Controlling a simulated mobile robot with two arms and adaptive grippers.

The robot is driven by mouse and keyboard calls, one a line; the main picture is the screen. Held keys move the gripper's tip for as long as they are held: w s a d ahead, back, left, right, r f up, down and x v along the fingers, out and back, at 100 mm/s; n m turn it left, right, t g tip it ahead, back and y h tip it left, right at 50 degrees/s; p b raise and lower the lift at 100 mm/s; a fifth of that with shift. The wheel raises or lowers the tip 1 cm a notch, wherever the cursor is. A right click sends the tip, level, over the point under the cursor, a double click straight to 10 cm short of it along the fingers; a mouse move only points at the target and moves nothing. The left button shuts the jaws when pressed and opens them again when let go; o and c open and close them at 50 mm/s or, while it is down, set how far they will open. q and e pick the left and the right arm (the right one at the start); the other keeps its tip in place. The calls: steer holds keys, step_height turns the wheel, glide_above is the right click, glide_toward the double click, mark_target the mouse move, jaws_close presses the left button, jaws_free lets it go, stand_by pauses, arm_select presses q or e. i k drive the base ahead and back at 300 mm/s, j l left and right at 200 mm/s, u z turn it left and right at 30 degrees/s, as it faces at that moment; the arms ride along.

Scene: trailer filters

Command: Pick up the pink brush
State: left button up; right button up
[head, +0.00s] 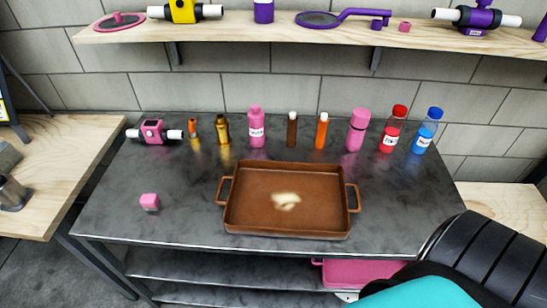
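A small pink block-like object (149,202) with a paler lower part sits alone on the left of the dark metal table (185,225). It may be the pink brush, but it is too small to tell bristles. No other thing in view clearly looks like a brush. Neither of my grippers is in view.
A brown tray (230,220) with a pale lump (285,201) stands mid-table. Behind it are several bottles, including a pink one (256,130) and a pink flask (357,130). A pink device (153,132) stands back left. A wall shelf (240,32) holds more items. The front left is clear.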

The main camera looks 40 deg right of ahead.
mark_target(149, 202)
steer(key=i+j+z, duration=0.15)
steer(key=j, duration=0.2)
steer(key=i+j+z, duration=0.15)
steer(key=j, duration=0.25)
steer(key=i+j+z, duration=0.15)
steer(key=j, duration=0.25)
steer(key=i, duration=0.1)
